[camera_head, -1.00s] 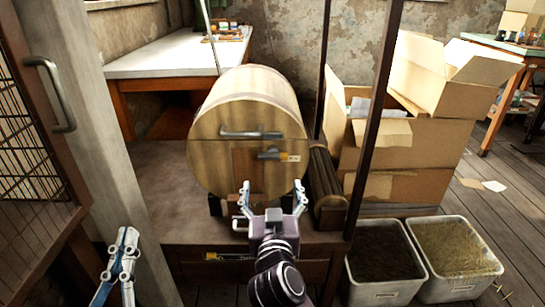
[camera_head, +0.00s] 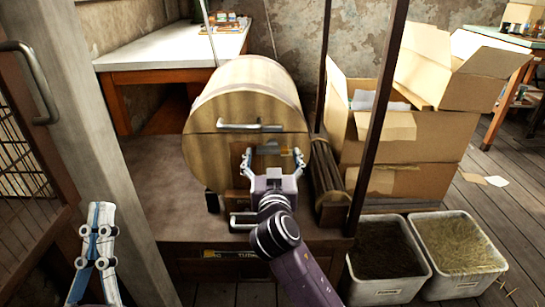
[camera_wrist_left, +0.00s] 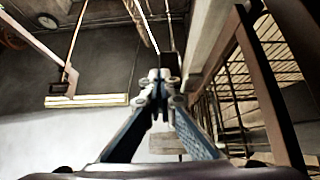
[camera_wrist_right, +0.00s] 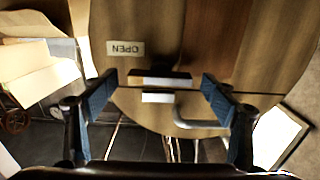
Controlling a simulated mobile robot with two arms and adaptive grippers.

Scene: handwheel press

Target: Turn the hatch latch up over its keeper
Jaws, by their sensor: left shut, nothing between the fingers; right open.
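The wooden barrel (camera_head: 215,150) lies on its side with its round end facing me; a metal handle (camera_head: 250,127) crosses its upper part. In the right wrist view, which is upside down, the dark latch (camera_wrist_right: 160,76) lies level beside the seam, close to an OPEN label (camera_wrist_right: 125,48). A small pale block, seemingly the keeper (camera_wrist_right: 158,97), sits across the seam. My right gripper (camera_head: 272,154) is open in front of the latch, with one fingertip on either side; contact cannot be told. My left gripper (camera_head: 102,206) is shut and empty, low at the left, away from the barrel.
A dark upright (camera_head: 375,125), cardboard boxes (camera_head: 415,150) and two filled bins (camera_head: 385,290) are to the right. A white-topped table (camera_head: 175,50) is behind.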

